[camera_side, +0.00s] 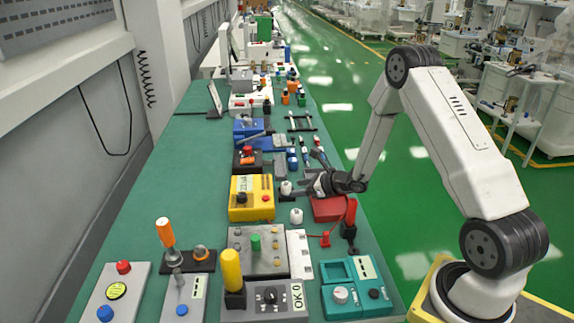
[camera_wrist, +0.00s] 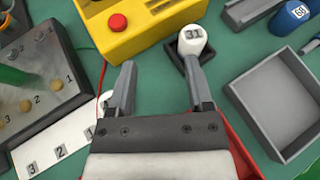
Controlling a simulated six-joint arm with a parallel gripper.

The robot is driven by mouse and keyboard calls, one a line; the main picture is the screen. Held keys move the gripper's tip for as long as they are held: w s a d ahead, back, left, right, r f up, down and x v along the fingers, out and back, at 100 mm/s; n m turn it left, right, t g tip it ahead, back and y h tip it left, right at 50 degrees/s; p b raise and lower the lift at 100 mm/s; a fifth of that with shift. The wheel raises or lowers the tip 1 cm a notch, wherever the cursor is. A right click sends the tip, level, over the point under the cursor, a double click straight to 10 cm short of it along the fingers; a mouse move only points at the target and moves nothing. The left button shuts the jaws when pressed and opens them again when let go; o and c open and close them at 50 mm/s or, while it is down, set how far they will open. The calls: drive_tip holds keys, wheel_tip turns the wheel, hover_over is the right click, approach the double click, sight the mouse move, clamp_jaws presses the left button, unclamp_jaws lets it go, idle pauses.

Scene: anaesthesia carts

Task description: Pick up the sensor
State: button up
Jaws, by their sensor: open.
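I cannot tell for certain which thing is the sensor. A white round-headed piece marked 31 (camera_wrist: 192,38) stands on a small dark square base in the wrist view. It also shows in the side view (camera_side: 286,187), close to my gripper's tips. A second white piece (camera_side: 296,215) stands nearer the side camera; in the wrist view it is mostly hidden behind the left finger. My gripper (camera_wrist: 158,78) is open, with nothing between its fingers. Its right fingertip overlaps the base of the piece marked 31; whether they touch is unclear.
A yellow box (camera_side: 251,198) with a red button stands beyond the fingers. A red box (camera_side: 328,209) is under my gripper. A grey open tray (camera_wrist: 238,88) lies to the right, a numbered white strip (camera_wrist: 45,160) to the left. Bare green table (camera_side: 160,190) lies along the wall side.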

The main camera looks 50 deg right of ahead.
sight(286, 184)
drive_tip(key=d+m+h, duration=0.1)
drive_tip(key=d+f+m, duration=0.1)
drive_tip(key=d, duration=0.1)
drive_tip(key=shift+w+d+t+h, duration=0.1)
drive_tip(key=shift+d+t+h, duration=0.15)
drive_tip(key=shift+t+h, duration=0.15)
drive_tip(key=shift+x, duration=1.35)
drive_tip(key=shift+a, duration=0.1)
drive_tip(key=shift+x, duration=2.55)
drive_tip(key=shift+a, duration=0.1)
clamp_jaws()
